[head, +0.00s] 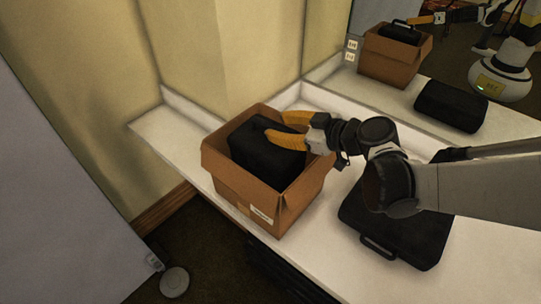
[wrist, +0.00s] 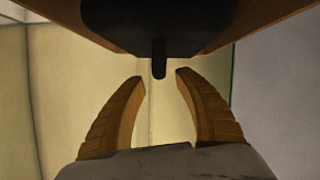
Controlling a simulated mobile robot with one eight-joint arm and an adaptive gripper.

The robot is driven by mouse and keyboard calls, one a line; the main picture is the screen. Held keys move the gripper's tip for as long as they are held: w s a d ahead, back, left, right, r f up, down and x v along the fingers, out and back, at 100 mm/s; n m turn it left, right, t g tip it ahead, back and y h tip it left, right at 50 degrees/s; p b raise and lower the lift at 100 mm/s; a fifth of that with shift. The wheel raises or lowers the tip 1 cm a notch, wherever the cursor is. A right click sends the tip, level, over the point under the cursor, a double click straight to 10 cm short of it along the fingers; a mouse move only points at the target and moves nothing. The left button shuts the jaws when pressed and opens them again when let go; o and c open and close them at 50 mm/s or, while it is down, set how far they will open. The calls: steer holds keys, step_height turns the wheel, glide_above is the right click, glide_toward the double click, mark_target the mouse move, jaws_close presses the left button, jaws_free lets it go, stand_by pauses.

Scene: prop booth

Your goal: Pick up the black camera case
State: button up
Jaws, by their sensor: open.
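A black case (head: 262,163) sits inside an open cardboard box (head: 232,188) on the white counter. My gripper (head: 274,125) is open, with its orange fingers at the top of that case, over the box. In the wrist view, the dark case (wrist: 155,22) is at the top edge, and a short dark piece hangs from it between the open fingertips of my gripper (wrist: 160,76), apart from both. A second black case (head: 400,232) with a handle lies flat on the counter, partly hidden by my arm. I cannot tell which one is the camera case.
The white counter (head: 170,128) has bare room left of the box. A mirror (head: 455,60) behind it reflects the box and cases. The beige wall (head: 255,50) stands close behind the box. A round pale object (head: 174,282) is on the dark floor.

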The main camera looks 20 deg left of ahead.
mark_target(273, 126)
steer(key=b+x, duration=0.1)
steer(key=x, duration=0.3)
steer(key=shift+a+f, duration=0.2)
steer(key=shift+d+r, duration=0.1)
steer(key=shift+c, duration=0.4)
jaws_close()
steer(key=shift+r, duration=0.1)
